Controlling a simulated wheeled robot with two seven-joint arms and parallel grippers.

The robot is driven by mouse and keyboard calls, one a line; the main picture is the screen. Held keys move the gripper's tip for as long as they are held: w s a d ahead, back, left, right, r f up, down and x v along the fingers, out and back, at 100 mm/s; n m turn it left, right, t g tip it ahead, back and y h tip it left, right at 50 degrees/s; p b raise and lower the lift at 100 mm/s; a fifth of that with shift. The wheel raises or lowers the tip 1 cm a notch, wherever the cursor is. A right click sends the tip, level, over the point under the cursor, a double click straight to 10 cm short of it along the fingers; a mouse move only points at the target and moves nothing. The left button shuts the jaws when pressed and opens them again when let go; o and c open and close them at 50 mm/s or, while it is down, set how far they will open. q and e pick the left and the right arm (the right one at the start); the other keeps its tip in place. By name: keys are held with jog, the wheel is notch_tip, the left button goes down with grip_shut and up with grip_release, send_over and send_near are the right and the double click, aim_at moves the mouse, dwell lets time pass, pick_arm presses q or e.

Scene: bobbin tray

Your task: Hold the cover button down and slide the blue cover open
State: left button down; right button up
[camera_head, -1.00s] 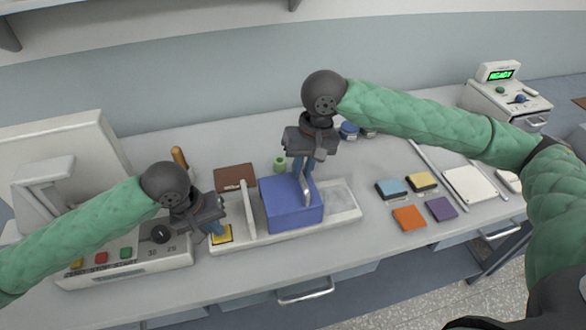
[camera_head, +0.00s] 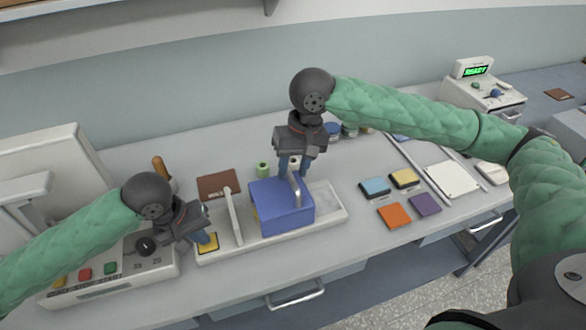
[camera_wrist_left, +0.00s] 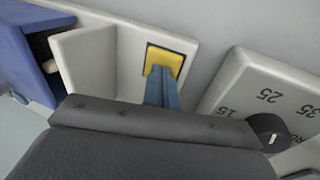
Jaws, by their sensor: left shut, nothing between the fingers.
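The blue cover (camera_head: 285,212) sits on the pale tray (camera_head: 333,208), right of an upright pale plate (camera_head: 233,215). Its left side is open in the left wrist view (camera_wrist_left: 17,52), with a cream piece visible inside. My right gripper (camera_head: 296,177) is down at the cover's grey handle (camera_head: 296,190), a finger on either side. Whether it grips the bar is unclear. My left gripper (camera_head: 207,246) is shut and empty, fingertips down on the yellow button (camera_head: 209,240). In the left wrist view, the fingertips (camera_wrist_left: 162,72) overlap the yellow button (camera_wrist_left: 165,58); how far it is pressed is unclear.
A control box (camera_head: 110,275) with a dial and coloured buttons stands left of the tray. A brown block (camera_head: 217,184) and a green bobbin (camera_head: 263,170) lie behind it. Several coloured pads lie right, before a white pad (camera_head: 453,178). The tray right of the cover is clear.

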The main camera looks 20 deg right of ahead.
notch_tip(320, 180, up, 11)
jog(key=d, duration=0.2)
pick_arm(q)
jog(key=shift+r, duration=0.15)
pick_arm(e)
jog(key=shift+d, duration=0.1)
dwell(0.4)
pick_arm(q)
jog(key=shift+r, duration=0.7)
jog(key=shift+r, duration=0.2)
jog(key=shift+r, duration=0.75)
jog(key=shift+r, duration=0.2)
jog(key=shift+r, duration=0.7)
jog(key=shift+r, duration=0.35)
jog(key=shift+r, duration=0.55)
